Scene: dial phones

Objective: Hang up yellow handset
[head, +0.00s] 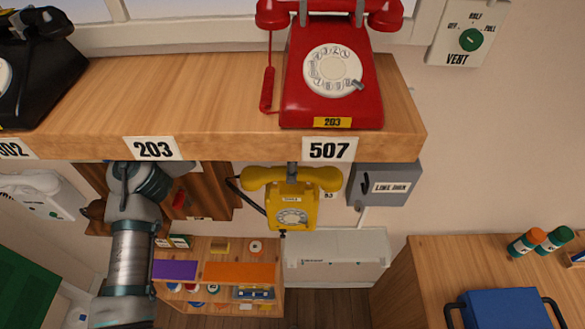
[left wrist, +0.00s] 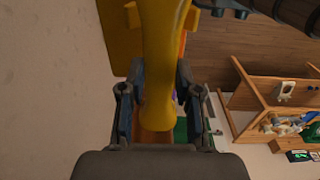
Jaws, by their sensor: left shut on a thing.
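The yellow handset (head: 323,176) lies level across the top of the yellow wall phone (head: 291,216), under the wooden shelf. My left gripper (head: 292,173) is shut on its middle, and the shelf edge hides most of the hand. In the left wrist view the handset (left wrist: 160,60) runs between the two fingers of my left gripper (left wrist: 156,85), with part of the yellow phone body (left wrist: 116,35) behind it. I cannot tell whether the handset touches the cradle. A dark cord hangs at the phone's left. My right gripper is not in view.
The shelf edge (head: 230,146) overhangs the yellow phone. A red phone (head: 333,75) and a black phone (head: 45,65) stand on it. A grey box (head: 384,184) is close on the right. A white phone (head: 35,187) hangs at left. A blue case (head: 500,309) sits lower right.

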